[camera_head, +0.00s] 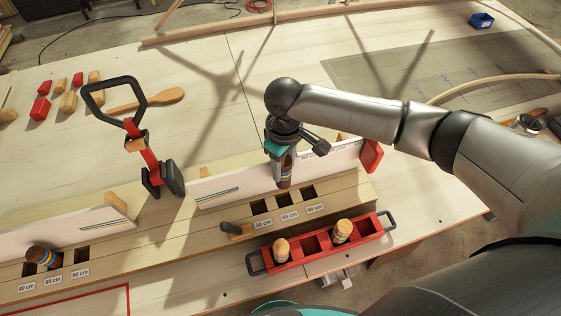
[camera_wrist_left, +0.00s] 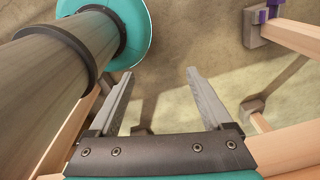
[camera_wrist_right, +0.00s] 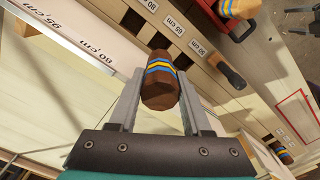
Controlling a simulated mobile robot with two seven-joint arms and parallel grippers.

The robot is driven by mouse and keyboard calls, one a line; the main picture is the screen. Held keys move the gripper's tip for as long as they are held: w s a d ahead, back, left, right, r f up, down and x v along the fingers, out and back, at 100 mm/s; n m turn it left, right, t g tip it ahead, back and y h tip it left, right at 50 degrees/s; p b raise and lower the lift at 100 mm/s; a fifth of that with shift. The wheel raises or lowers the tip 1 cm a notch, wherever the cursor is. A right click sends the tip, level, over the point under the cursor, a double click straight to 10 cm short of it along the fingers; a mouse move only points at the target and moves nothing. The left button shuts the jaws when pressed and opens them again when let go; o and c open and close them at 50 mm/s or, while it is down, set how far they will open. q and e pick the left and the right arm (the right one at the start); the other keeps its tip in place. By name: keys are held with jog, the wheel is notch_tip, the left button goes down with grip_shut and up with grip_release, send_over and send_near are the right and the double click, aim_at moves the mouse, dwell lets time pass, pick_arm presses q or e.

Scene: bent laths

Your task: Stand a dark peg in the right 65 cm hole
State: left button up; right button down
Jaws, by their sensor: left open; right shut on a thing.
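My right gripper (camera_head: 281,165) is shut on a dark brown peg (camera_head: 285,172) with blue and yellow bands. The peg also shows between the fingers in the right wrist view (camera_wrist_right: 160,80). It is roughly upright, its lower end just behind the right 65 cm hole (camera_head: 284,199) in the head view; its height above the wood is hard to tell. The right 50 cm hole (camera_head: 258,207) and 80 cm hole (camera_head: 308,191) look empty. Another dark peg (camera_head: 42,257) stands in the left block, seemingly in its 65 cm hole. My left gripper (camera_wrist_left: 155,85) is open and empty.
A red tray (camera_head: 300,262) in front of the right block holds two light pegs (camera_head: 281,250) (camera_head: 342,231). A dark-handled knob (camera_head: 232,229) lies beside the 50 cm hole. A red-and-black clamp (camera_head: 148,160) stands left of the right block. White boards (camera_head: 215,190) rise behind the holes.

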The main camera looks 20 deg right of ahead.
aim_at(284, 184)
jog(key=shift+d+f+b, duration=0.2)
jog(key=shift+f+b, duration=0.3)
jog(key=shift+f, duration=0.45)
jog(key=shift+f+b, duration=0.4)
jog(key=shift+b, duration=0.1)
notch_tip(284, 184, down, 5)
jog(key=b, duration=0.6)
jog(key=shift+r, duration=0.15)
pick_arm(q)
notch_tip(284, 184, down, 8)
jog(key=d, duration=0.1)
jog(key=shift+d, duration=0.15)
pick_arm(e)
jog(key=shift+a+f, duration=0.1)
jog(key=shift+f, duration=0.5)
pick_arm(q)
jog(key=shift+r, duration=0.1)
jog(key=shift+f+b, duration=0.45)
jog(key=shift+f, duration=0.1)
pick_arm(e)
jog(key=shift+f, duration=1.45)
jog(key=shift+c, duration=1.4)
grip_release()
